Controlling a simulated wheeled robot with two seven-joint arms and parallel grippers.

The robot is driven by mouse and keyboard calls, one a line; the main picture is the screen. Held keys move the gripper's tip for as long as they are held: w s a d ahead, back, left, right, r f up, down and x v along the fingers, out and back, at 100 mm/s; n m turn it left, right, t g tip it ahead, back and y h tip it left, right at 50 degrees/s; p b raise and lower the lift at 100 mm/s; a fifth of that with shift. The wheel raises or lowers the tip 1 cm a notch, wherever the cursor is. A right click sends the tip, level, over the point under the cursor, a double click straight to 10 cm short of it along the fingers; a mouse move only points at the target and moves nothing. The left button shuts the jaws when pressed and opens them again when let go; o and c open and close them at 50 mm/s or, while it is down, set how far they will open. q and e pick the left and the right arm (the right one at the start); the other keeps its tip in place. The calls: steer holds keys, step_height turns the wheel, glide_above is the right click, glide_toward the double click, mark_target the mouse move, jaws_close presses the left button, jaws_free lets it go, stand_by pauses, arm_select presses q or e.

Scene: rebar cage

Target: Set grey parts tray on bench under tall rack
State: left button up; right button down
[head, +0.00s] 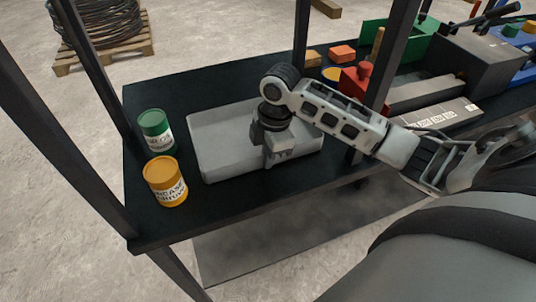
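The grey parts tray (222,150) is on the dark bench top (222,198), between the dark uprights of the tall rack. It appears to lie flat, and no contents show in it. My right arm reaches in from the right, and my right gripper (268,161) points down at the right part of the tray, by its near edge. The fingers overlap the tray in the picture. The wrist hides part of the tray, and I cannot tell whether the fingers close on its rim. My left gripper is out of view.
A green can (155,131) and a yellow can (165,181) stand close to the tray's left side. Rack posts (302,35) rise around the bench. Orange-red blocks (342,53), a grey toolbox (470,64) and a green bin (410,45) crowd the right.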

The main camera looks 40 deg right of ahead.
steer(key=c, duration=1.7)
jaws_free()
steer(key=shift+f, duration=0.1)
steer(key=r, duration=0.4)
steer(key=d+r, duration=0.1)
steer(key=r, duration=0.7)
steer(key=shift+s+d+r, duration=0.15)
steer(key=shift+s+d, duration=0.05)
